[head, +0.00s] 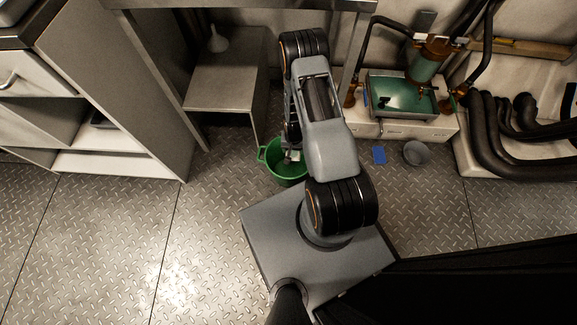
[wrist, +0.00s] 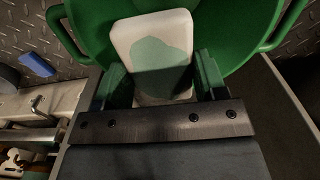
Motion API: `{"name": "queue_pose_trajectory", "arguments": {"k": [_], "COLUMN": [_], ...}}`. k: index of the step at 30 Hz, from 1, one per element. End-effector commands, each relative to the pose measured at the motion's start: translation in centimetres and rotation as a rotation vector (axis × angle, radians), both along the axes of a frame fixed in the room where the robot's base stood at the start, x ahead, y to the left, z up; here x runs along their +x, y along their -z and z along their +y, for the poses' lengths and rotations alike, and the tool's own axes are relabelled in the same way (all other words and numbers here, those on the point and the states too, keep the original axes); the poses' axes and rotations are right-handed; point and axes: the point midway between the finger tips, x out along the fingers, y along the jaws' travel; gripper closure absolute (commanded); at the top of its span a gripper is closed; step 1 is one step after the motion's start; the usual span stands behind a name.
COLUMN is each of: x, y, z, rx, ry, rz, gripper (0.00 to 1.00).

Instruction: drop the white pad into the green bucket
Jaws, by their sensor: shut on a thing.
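The white pad (wrist: 152,40) is a pale rounded block with a grey-green patch on its face. In the wrist view my gripper (wrist: 163,75) is shut on it, with a finger at each side. The green bucket (head: 270,156) stands on the floor beside my base. In the wrist view the bucket (wrist: 90,22) fills the area behind the pad, so the pad is over the bucket's opening. In the head view my gripper (head: 291,153) is above the bucket, and my arm hides part of the rim. How deep the pad sits cannot be told.
A blue cloth or pad (head: 379,155) and a grey bowl (head: 417,153) lie on the floor at right, near a green-filled tray (head: 403,96). Open floor (head: 190,235) lies at left.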

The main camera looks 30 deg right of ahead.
Motion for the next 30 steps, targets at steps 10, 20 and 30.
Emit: {"name": "queue_pose_trajectory", "arguments": {"k": [10,20,30], "x": [0.0,0.0,0.0], "y": [2.5,2.4,2.4], "z": [0.0,0.0,0.0], "rx": [0.000,0.000,0.000], "ry": [-0.001,-0.001,-0.001], "rz": [0.000,0.000,0.000], "gripper": [0.63,0.22,0.05]}}
